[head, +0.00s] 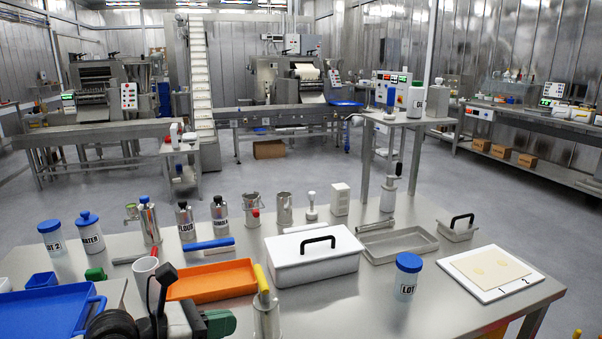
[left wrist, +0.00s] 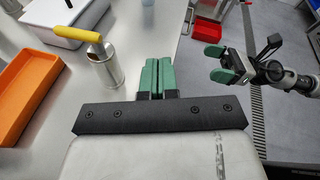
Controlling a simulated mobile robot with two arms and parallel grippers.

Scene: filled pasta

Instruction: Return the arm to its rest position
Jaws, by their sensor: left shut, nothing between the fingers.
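My left gripper (head: 222,322) is low over the near left side of the steel table in the head view, pointing right. In the left wrist view its two green fingers (left wrist: 158,77) lie together, shut with nothing between them. My right gripper (left wrist: 217,62) shows at the right of the left wrist view, beyond the table's edge, with its green fingers apart and empty. It is outside the head view.
A metal cup with a yellow-handled tool (head: 266,309) stands close to my left gripper. Near it are an orange tray (head: 236,275), a blue tray (head: 45,309), a white mug (head: 143,270) and a lidded white box (head: 313,262). A red bin (left wrist: 206,29) lies beyond the table edge.

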